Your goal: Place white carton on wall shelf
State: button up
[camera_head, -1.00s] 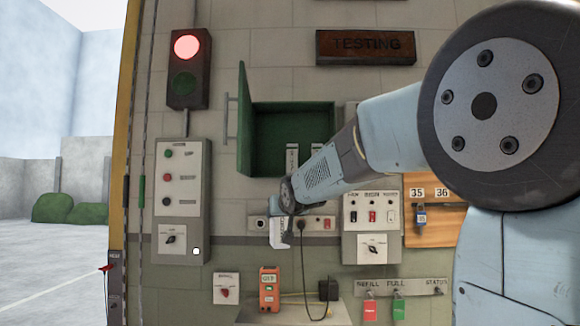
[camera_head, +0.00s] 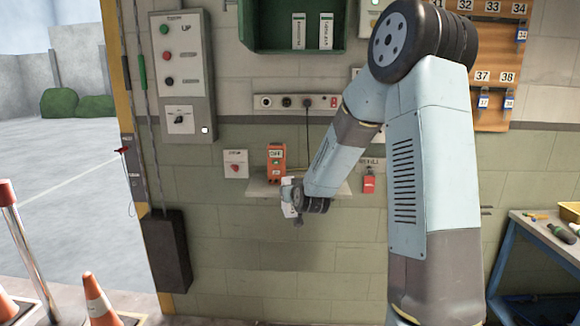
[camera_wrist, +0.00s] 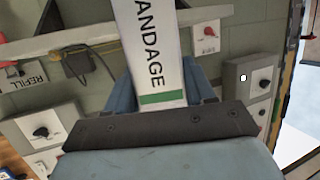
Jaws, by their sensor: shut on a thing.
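My gripper (camera_head: 289,203) is shut on a white carton (camera_wrist: 160,50). In the wrist view the carton lies between the two blue-grey fingers, with BANDAGE printed on it and a green band near the gripper. In the head view the carton (camera_head: 287,210) is small and partly hidden by the gripper. It appears in front of the wall shelf (camera_head: 259,187), overlapping its front edge in the picture; whether it touches cannot be told. The shelf board also shows in the wrist view (camera_wrist: 62,45).
An orange meter (camera_head: 276,164) stands on the shelf's left part, close to my gripper. A socket strip (camera_head: 269,102) with a plugged black cord is above. A green cabinet (camera_head: 268,40) holds two more white cartons. A workbench (camera_head: 527,222) and cones (camera_head: 96,300) stand lower.

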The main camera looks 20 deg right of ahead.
notch_tip(320, 180, down, 25)
jog(key=w+a, duration=0.1)
jog(key=shift+w+a+r, duration=0.1)
jog(key=shift+r, duration=0.05)
